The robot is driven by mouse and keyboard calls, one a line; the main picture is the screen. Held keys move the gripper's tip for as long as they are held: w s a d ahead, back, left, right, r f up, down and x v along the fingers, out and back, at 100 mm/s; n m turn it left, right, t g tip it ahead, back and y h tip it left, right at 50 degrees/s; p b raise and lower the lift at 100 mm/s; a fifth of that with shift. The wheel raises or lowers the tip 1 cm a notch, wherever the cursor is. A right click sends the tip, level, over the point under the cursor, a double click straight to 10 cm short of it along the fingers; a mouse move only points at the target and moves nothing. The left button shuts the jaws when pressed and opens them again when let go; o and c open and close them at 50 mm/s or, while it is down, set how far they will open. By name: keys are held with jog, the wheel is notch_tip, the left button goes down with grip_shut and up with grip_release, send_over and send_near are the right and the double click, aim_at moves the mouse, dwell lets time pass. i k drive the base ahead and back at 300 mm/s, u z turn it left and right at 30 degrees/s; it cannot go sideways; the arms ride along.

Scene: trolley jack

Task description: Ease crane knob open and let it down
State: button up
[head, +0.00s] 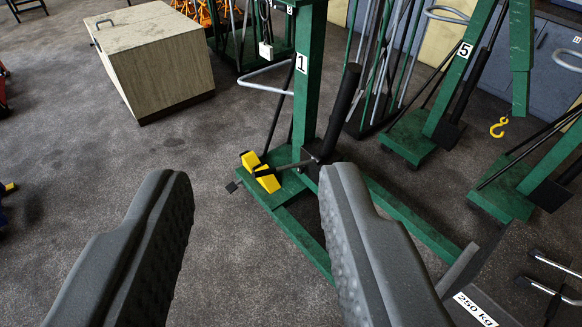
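My gripper (258,180) is open and empty, its two dark grey ridged fingers wide apart in the foreground. Beyond it stands a green crane marked 1 (310,95), with an upright post, a green base and legs running toward the lower right. A black cylinder (342,108) leans beside the post, with a thin rod low at its foot. Yellow blocks with black parts (262,172) sit on the crane's base, seen between the fingertips. I cannot make out the release knob clearly. My right finger covers part of the base and leg.
A pale wooden box (155,60) stands at the back left. A green crane marked 5 (455,75) and a yellow hook (499,127) are at the right. A plate marked 250 kg (474,310) lies lower right. The grey floor at left is mostly clear.

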aim_at(300, 170)
jog(key=u, duration=0.5)
jog(key=i, duration=1.25)
jog(key=u, duration=0.4)
jog(key=i, duration=1.25)
jog(key=z, duration=0.7)
jog(key=i, duration=0.8)
jog(key=z, duration=0.4)
